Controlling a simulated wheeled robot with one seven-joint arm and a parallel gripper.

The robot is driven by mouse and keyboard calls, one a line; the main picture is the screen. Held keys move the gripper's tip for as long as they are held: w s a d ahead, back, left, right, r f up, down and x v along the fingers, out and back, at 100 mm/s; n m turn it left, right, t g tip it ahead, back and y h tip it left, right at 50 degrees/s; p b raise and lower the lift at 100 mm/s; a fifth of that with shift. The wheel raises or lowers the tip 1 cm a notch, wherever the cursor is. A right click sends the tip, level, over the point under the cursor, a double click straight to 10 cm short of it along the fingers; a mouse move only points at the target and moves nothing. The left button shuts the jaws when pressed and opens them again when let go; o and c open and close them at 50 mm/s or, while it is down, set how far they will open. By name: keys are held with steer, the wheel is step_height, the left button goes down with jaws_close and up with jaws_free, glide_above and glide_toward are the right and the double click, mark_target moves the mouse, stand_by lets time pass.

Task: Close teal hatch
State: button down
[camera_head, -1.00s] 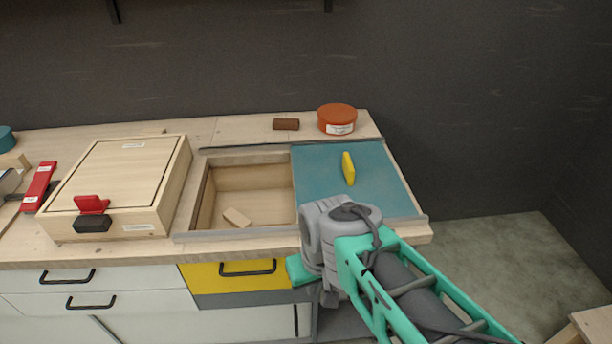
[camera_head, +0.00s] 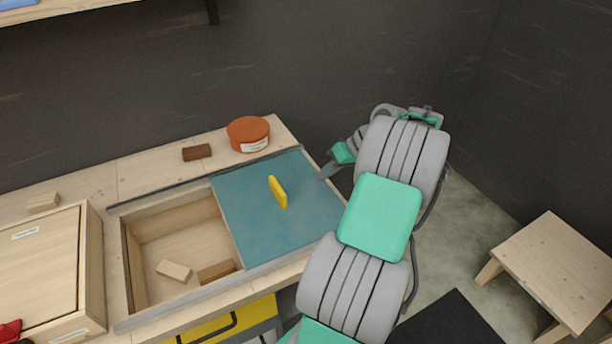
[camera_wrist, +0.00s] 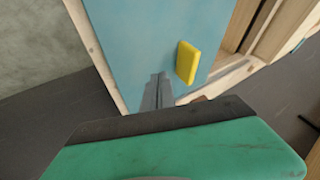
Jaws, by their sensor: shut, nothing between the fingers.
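The teal hatch (camera_head: 252,222) is a flat sliding panel on the worktop. It lies over the right part of a recessed wooden compartment (camera_head: 165,238), whose left part is uncovered. A yellow handle (camera_head: 278,192) stands up from the panel. In the wrist view the hatch (camera_wrist: 135,40) and its yellow handle (camera_wrist: 187,62) lie ahead of my gripper. My gripper (camera_head: 324,173) is at the right end of the hatch. In the wrist view its fingers (camera_wrist: 157,85) are together and empty, with the handle to their right. I cannot tell whether they touch the panel.
Two small wooden blocks (camera_head: 174,270) lie inside the compartment. An orange round tin (camera_head: 248,134) and a brown block (camera_head: 196,152) stand behind the rear rail. A wooden box (camera_head: 40,262) is at left.

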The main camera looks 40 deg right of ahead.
mark_target(293, 202)
steer(key=x, duration=0.7)
steer(key=shift+w+a+f, duration=0.25)
steer(key=shift+a, duration=0.05)
steer(key=shift+w+a+f+p, duration=0.15)
steer(key=shift+w+a, duration=0.1)
steer(key=shift+a, duration=0.4)
steer(key=shift+w+a+f+p, duration=0.1)
steer(key=shift+w+a+p, duration=0.15)
steer(key=shift+a, duration=0.45)
steer(key=shift+w+a+f+p, duration=0.1)
steer(key=shift+w+a, duration=0.15)
steer(key=shift+a, duration=0.4)
